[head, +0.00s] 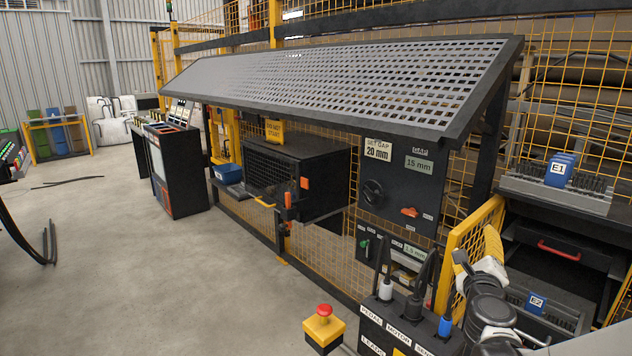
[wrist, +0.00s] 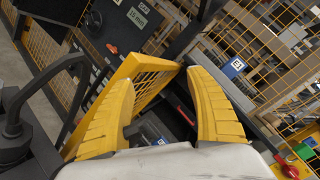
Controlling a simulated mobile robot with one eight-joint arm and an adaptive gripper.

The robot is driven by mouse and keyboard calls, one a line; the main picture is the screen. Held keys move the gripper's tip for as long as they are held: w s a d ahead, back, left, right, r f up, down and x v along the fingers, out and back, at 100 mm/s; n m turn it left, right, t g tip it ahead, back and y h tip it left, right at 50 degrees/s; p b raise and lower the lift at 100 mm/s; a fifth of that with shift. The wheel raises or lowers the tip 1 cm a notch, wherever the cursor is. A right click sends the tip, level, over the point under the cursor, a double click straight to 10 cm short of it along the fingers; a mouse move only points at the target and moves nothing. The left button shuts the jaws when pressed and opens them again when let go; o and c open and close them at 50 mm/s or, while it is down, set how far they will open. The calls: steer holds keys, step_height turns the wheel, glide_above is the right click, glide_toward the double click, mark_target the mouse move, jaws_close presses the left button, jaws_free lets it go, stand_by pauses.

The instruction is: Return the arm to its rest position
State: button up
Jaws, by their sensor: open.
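My gripper (head: 476,248) is at the lower right of the head view, at the end of my white and dark arm. It is raised beside the yellow mesh panel (head: 470,240), in front of the dark cabinet on the right. In the wrist view my gripper (wrist: 162,82) shows two yellow fingers spread wide apart. Nothing is held between them. The yellow mesh panel (wrist: 142,72) shows behind and between the fingers; I cannot tell whether a finger touches it.
A box labelled PEDAL and MOTOR (head: 405,325) with upright plugs stands close left of my arm. A red-topped emergency button (head: 323,325) is left of it. The control panel (head: 400,185) and sloping perforated guard (head: 340,80) are beyond. The concrete floor at left is largely clear.

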steer(key=s+a+r+n+g+y, duration=0.1)
steer(key=s+a+n+y, duration=0.4)
steer(key=a+n, duration=0.45)
steer(key=s+a+r+n+g+y, duration=0.1)
steer(key=s+a+n+y, duration=0.35)
steer(key=a+n, duration=0.5)
steer(key=s+f+n+g+h, duration=0.1)
steer(key=s+f+n+g, duration=0.2)
steer(key=s, duration=0.6)
steer(key=s+f+n+g+h, duration=0.1)
steer(key=s+f+n+g, duration=0.3)
steer(key=s+f+n, duration=0.3)
steer(key=s, duration=0.3)
steer(key=shift+s+d+f+n+g+h, duration=0.2)
steer(key=shift+d+n+g+h, duration=0.1)
steer(key=shift+n+h, duration=0.1)
